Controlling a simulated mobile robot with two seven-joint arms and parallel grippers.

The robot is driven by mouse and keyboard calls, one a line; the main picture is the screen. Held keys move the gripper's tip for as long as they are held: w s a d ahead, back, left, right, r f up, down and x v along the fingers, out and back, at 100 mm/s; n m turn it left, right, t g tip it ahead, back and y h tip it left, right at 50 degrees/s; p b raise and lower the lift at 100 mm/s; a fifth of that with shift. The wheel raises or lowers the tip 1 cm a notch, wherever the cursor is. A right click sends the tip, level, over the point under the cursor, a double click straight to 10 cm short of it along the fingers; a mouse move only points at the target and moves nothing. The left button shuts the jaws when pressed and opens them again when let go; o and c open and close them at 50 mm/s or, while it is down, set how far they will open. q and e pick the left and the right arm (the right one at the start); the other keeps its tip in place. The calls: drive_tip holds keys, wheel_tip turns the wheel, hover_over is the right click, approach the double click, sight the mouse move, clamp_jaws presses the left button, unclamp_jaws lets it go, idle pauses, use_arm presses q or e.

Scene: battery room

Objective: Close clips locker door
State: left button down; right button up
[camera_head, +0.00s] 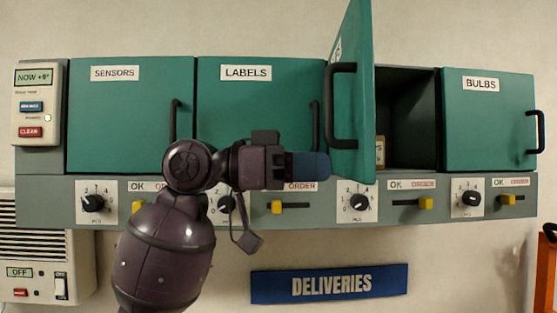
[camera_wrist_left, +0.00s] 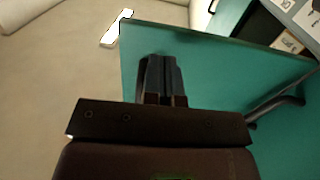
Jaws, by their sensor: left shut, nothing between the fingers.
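The clips locker door (camera_head: 358,75) is the teal door standing swung out from the third locker, its handle (camera_head: 341,112) and a mostly hidden label on the left-facing side. Behind it the locker's dark interior (camera_head: 410,110) shows, with a small tan item (camera_head: 380,152) partly hidden by the door. My left gripper (camera_head: 322,166) is shut and empty, at the lower part of the door's left side. In the left wrist view the shut fingers (camera_wrist_left: 162,78) lie in front of the teal door panel (camera_wrist_left: 215,75); I cannot tell whether they touch it. My right gripper is out of view.
The SENSORS door (camera_head: 130,115), LABELS door (camera_head: 250,105) and BULBS door (camera_head: 485,125) are closed. Below runs a grey strip with dials and yellow sliders (camera_head: 425,203). A blue DELIVERIES sign (camera_head: 328,284) is on the wall. An orange object (camera_head: 546,275) stands at the right edge.

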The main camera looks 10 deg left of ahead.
sight(354, 167)
use_arm(q)
drive_tip(key=shift+w+d, duration=0.2)
drive_tip(key=shift+d, duration=1.25)
drive_tip(key=shift+d, duration=0.15)
